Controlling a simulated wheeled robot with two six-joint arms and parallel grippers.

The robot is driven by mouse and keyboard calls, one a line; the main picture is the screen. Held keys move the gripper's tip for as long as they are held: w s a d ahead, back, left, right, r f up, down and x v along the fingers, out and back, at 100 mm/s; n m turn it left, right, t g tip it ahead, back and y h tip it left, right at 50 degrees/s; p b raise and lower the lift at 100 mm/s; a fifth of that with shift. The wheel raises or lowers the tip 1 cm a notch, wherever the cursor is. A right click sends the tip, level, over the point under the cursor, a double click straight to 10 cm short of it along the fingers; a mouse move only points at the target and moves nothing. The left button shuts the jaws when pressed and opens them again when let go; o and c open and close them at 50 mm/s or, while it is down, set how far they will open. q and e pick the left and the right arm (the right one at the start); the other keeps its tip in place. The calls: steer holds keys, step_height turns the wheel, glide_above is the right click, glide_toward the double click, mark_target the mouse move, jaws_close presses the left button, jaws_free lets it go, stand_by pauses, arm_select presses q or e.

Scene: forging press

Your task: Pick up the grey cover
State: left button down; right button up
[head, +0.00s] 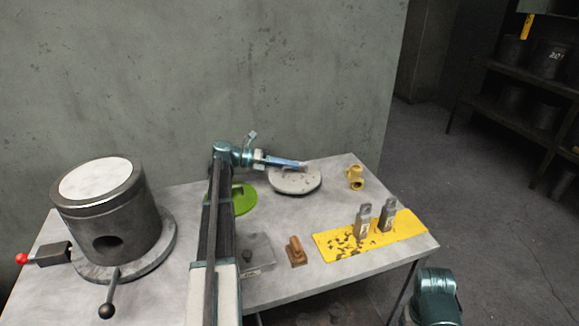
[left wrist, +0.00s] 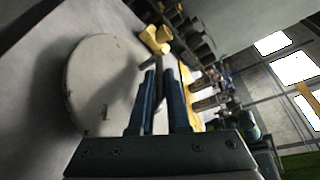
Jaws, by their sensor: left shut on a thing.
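The grey cover (head: 296,182) is a round, speckled disc at the back of the table in the head view. In the left wrist view the cover (left wrist: 98,88) fills the left middle, beside the fingers. My left gripper (head: 302,164) reaches over the cover from the left. In the left wrist view its blue fingers (left wrist: 160,80) are close together, shut on a grey handle-like part at the cover's edge. The fingers hide much of that part. I cannot tell whether the cover is clear of the table. My right gripper is out of view.
A metal cylinder (head: 107,225) with levers stands at the left. A green disc (head: 243,200) lies left of the cover, and a yellow fitting (head: 355,177) stands to its right. A yellow mat (head: 400,230) bears two metal blocks. A brown-handled piece (head: 296,251) lies in front.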

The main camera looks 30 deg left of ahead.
arm_select(q)
step_height(320, 180, up, 6)
steer(key=p, duration=0.5)
steer(key=shift+r, duration=0.2)
